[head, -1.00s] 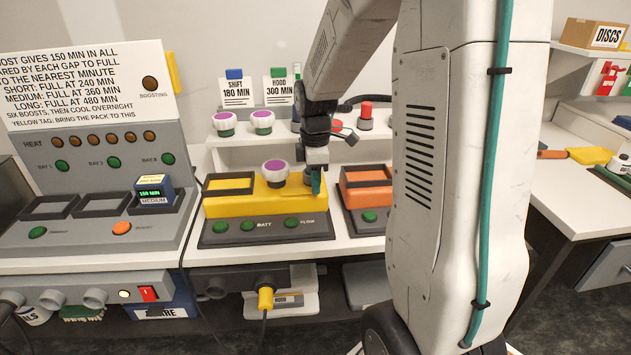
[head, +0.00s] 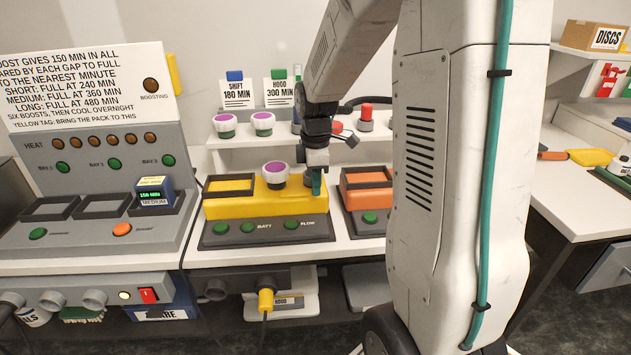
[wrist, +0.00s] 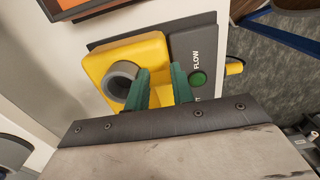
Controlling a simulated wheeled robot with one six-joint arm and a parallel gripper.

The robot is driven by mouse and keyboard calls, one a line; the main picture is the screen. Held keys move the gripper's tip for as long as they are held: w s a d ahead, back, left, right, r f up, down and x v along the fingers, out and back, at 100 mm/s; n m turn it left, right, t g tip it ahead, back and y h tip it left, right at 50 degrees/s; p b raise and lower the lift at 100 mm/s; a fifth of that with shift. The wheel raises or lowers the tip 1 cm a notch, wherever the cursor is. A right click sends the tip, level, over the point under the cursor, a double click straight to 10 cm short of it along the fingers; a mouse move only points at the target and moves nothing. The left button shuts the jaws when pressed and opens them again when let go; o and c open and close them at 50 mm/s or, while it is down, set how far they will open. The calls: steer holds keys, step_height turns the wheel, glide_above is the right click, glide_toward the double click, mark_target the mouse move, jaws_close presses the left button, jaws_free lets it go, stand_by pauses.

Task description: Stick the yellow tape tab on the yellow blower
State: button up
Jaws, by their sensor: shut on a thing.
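The yellow blower (head: 240,207) stands on a dark base on the bench, in the middle of the head view. It has a purple-topped white knob-like part (head: 275,173) and an open frame on top. In the wrist view the blower (wrist: 123,52) lies just beyond my fingers, with a grey round outlet beside them. My gripper (head: 316,187) is at the blower's right end, fingers pointing down. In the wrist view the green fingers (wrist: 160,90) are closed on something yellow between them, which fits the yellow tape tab. The tab cannot be told clearly from the blower behind it.
An orange blower (head: 367,189) stands close to the right. A grey charger (head: 95,225) with a medium pack (head: 154,192) in its right bay is at the left. A shelf behind holds white-and-green caps (head: 263,123) and signs.

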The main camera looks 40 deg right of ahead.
steer(key=o, duration=1)
steer(key=shift+w, duration=0.1)
steer(key=shift+c, duration=0.2)
steer(key=shift+r, duration=0.1)
steer(key=shift+w+r, duration=0.1)
steer(key=shift+r, duration=0.1)
steer(key=shift+o, duration=0.2)
step_height(320, 180, up, 8)
steer(key=shift+s+f, duration=0.25)
